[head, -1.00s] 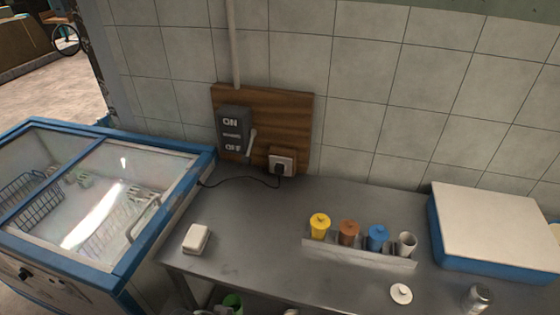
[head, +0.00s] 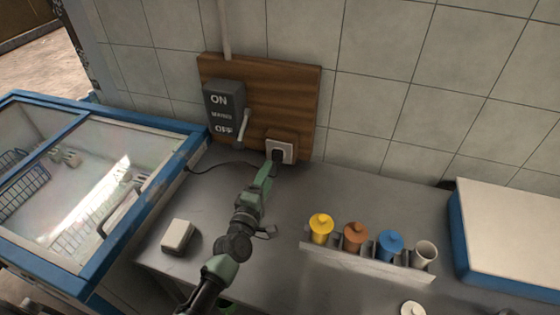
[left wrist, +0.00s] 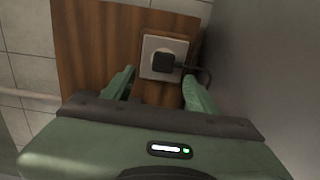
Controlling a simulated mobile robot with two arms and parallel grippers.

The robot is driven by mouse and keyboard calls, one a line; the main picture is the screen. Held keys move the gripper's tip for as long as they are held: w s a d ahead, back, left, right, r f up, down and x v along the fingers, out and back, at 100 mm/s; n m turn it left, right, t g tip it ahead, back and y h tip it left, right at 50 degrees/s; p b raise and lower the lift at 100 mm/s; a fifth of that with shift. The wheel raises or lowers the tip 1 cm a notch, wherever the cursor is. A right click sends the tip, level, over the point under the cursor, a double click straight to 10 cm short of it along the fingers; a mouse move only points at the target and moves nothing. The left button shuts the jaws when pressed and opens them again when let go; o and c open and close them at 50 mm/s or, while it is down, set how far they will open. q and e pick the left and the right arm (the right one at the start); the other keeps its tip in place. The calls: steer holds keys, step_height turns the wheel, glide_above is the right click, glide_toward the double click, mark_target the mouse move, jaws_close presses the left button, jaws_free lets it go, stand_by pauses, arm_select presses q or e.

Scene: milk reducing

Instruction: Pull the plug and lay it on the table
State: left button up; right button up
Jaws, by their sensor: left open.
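The black plug (left wrist: 163,63) sits in the white wall socket (left wrist: 178,46) on the wooden board, with its black cable leading off to the right in the left wrist view. In the head view the socket (head: 288,148) is low on the board, just above the table (head: 215,195), and the plug is mostly hidden by my arm. My left gripper (left wrist: 158,88) is open, its green fingers on either side of the plug and apart from it. In the head view the left gripper (head: 268,168) reaches up to the socket.
A grey ON/OFF switch box (head: 224,112) with a lever is left of the socket. A white block (head: 177,236) lies on the table's left. A rack with yellow (head: 320,228), brown and blue lidded jars stands right. A blue-framed freezer (head: 120,228) adjoins the table.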

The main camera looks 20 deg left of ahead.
mark_target(276, 157)
arm_select(q)
steer(key=shift+s+f, duration=0.15)
steer(key=shift+f, duration=0.45)
steer(key=shift+s+r, duration=0.15)
steer(key=shift+s, duration=0.05)
steer(key=shift+r, duration=0.1)
steer(key=shift+w, duration=0.3)
steer(key=shift+w+b, duration=0.3)
steer(key=shift+b, duration=0.05)
steer(key=w+b, duration=0.2)
steer(key=w, duration=0.4)
steer(key=shift+w+d+b, duration=0.15)
steer(key=shift+w+b, duration=0.15)
steer(key=shift+w, duration=0.6)
arm_select(e)
steer(key=f, duration=0.2)
steer(key=s+f, duration=0.1)
steer(key=f, duration=0.1)
steer(key=shift+d+f, duration=0.15)
steer(key=shift+f, duration=0.2)
arm_select(q)
steer(key=shift+r, duration=0.15)
